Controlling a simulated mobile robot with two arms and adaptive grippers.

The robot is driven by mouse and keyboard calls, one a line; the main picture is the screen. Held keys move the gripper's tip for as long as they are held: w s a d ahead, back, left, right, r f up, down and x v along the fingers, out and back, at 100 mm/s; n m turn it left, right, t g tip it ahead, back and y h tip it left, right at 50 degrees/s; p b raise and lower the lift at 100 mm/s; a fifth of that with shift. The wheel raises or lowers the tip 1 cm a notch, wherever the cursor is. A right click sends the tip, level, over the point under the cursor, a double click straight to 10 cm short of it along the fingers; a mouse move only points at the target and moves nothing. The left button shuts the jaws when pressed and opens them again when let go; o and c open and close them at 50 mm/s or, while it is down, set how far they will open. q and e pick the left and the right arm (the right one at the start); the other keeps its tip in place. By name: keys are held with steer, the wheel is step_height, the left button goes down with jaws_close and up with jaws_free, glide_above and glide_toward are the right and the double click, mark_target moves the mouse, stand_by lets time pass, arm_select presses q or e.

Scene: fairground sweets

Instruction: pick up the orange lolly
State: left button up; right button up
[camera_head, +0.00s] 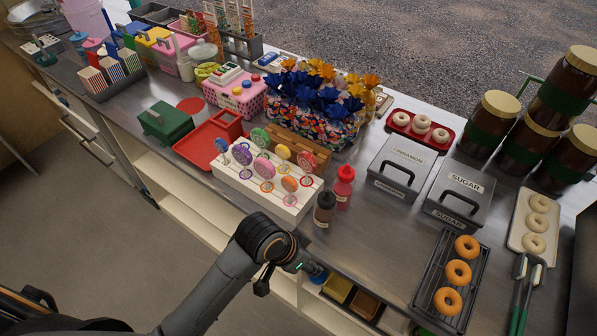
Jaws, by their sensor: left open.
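A white lolly stand (236,174) on the counter holds several upright round swirl lollies in green, purple, pink and orange. An orange lolly (290,184) stands in its front right part. Another orange-looking lolly (283,152) stands farther back; I cannot tell which one is meant. My left gripper (317,274) is at the counter's front edge, below and right of the stand and apart from the lollies. It is small and partly hidden by its wrist; it is open, with no lolly in it. My right gripper is out of view.
A brown bottle (325,209) and a red bottle (343,187) stand just right of the stand. Farther right are grey cinnamon (395,166) and sugar (460,195) boxes and a doughnut rack (433,275).

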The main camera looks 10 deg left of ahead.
arm_select(q)
steer(key=w+d+r+m, duration=0.3)
steer(key=d+r+m, duration=0.2)
steer(key=d+r, duration=0.1)
step_height(320, 180, up, 16)
steer(key=m+g+y+p, duration=0.1)
steer(key=m+g+y, duration=0.1)
steer(key=m+y, duration=0.65)
glide_above(290, 179)
steer(key=s+d, duration=0.2)
steer(key=d, duration=0.2)
steer(key=shift+m+h, duration=0.25)
steer(key=shift+m, duration=0.2)
steer(key=x, duration=0.8)
steer(key=shift+w+a+f, duration=0.1)
steer(key=shift+w, duration=0.05)
steer(key=x, duration=0.1)
steer(key=p+x, duration=0.1)
steer(key=x, duration=0.1)
steer(key=p+x, duration=0.1)
steer(key=x, duration=0.1)
steer(key=shift+w+d, duration=0.3)
steer(key=shift+d, duration=0.05)
steer(key=shift+f, duration=0.25)
jaws_close()
